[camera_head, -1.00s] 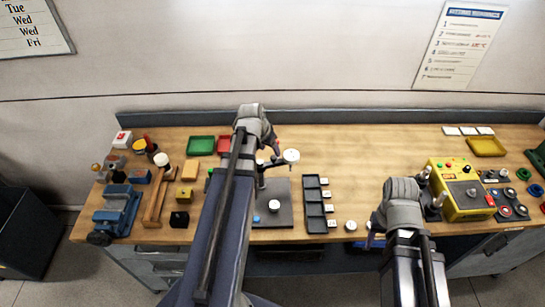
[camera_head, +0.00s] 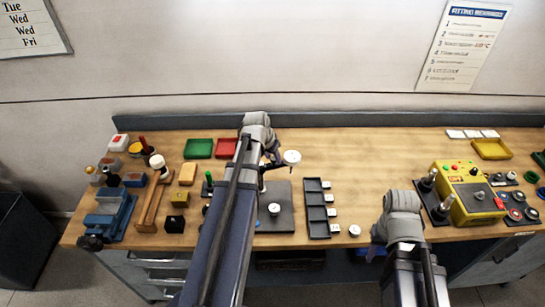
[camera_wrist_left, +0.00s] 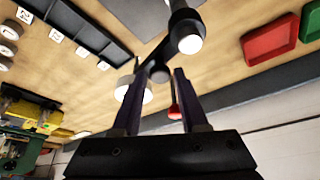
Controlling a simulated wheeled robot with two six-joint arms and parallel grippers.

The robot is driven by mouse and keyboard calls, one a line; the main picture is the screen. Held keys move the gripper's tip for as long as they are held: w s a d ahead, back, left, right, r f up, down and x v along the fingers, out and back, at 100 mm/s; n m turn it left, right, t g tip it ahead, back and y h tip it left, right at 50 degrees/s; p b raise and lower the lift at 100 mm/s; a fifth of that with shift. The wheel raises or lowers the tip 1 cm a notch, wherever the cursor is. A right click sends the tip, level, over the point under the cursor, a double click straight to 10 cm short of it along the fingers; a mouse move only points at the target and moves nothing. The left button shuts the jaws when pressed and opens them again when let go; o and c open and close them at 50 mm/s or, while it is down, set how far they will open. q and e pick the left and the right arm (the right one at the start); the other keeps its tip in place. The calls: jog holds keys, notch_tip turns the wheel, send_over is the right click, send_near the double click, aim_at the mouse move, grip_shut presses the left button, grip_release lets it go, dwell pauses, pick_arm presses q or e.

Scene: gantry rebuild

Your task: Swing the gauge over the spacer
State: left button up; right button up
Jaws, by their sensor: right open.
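The gauge (camera_head: 291,157) has a white round face on a dark stand arm, at the back right of a dark base plate (camera_head: 285,222). The spacer (camera_head: 274,209) is a small white-topped cylinder on the plate, nearer me than the gauge and not under it. My left gripper (camera_head: 271,158) is just left of the gauge. In the left wrist view its two fingers (camera_wrist_left: 160,75) are apart, with the dark stand arm (camera_wrist_left: 172,48) at and beyond the tips. Contact cannot be told. My right gripper (camera_head: 379,236) is at the bench's front edge, its fingers mostly hidden.
A black tray (camera_head: 316,208) with white labelled tags is right of the plate. A yellow control box (camera_head: 470,200) stands at the right. A blue vise (camera_head: 108,215) and a mallet (camera_head: 152,198) are at the left. Bench behind the black tray is clear.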

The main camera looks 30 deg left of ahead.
pick_arm(q)
grip_shut()
dwell(1.0)
